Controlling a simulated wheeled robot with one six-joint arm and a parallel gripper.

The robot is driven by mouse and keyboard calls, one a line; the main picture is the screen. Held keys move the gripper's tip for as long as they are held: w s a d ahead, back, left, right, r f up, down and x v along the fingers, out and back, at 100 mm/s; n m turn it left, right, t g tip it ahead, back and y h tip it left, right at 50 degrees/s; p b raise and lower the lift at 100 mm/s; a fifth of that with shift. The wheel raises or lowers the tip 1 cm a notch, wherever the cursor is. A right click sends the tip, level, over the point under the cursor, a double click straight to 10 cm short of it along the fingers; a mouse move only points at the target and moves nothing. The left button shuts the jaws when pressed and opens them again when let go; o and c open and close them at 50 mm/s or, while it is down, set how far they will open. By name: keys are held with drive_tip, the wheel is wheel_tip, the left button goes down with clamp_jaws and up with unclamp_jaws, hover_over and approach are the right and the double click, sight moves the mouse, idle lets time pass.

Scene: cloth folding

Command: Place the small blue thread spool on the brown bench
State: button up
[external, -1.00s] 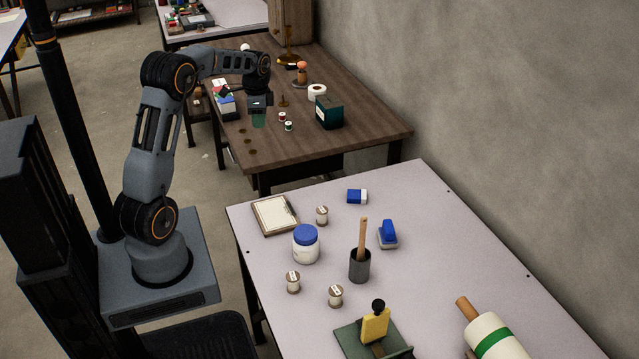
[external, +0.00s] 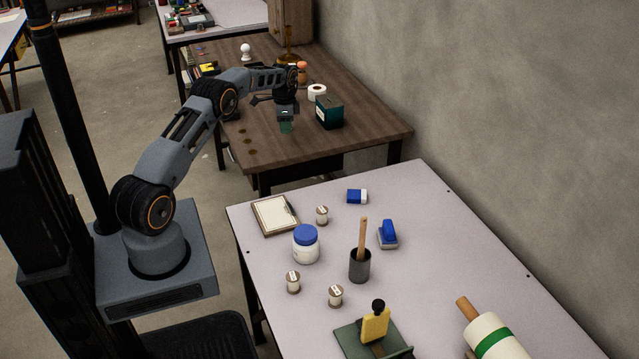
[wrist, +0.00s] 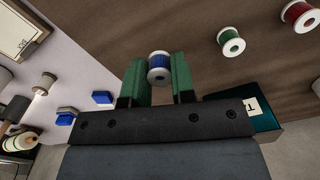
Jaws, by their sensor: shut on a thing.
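My gripper (external: 286,128) has green fingers and is over the brown bench (external: 365,122), left of the dark green box. In the wrist view my gripper (wrist: 158,72) is shut on the small blue thread spool (wrist: 158,68), held between the fingertips. The brown bench fills the top and right of that view (wrist: 200,18). A green spool (wrist: 231,42) and a red spool (wrist: 299,15) stand on the bench to the right there. In the external view the blue spool cannot be made out. I cannot tell its exact height above the bench.
The dark green box (external: 329,112), a white roll (external: 317,91) and an orange-topped figure (external: 302,73) stand on the brown bench. Its front part is clear. A pale table (external: 440,220) in front carries a blue-lidded jar (external: 306,245), a clipboard (external: 274,215) and several pale spools.

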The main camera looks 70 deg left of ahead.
sight(287, 141)
drive_tip(key=shift+w+a+f, duration=0.15)
drive_tip(key=shift+w+f, duration=0.05)
drive_tip(key=shift+f, duration=1.6)
drive_tip(key=shift+f, duration=0.15)
drive_tip(key=o, duration=0.9)
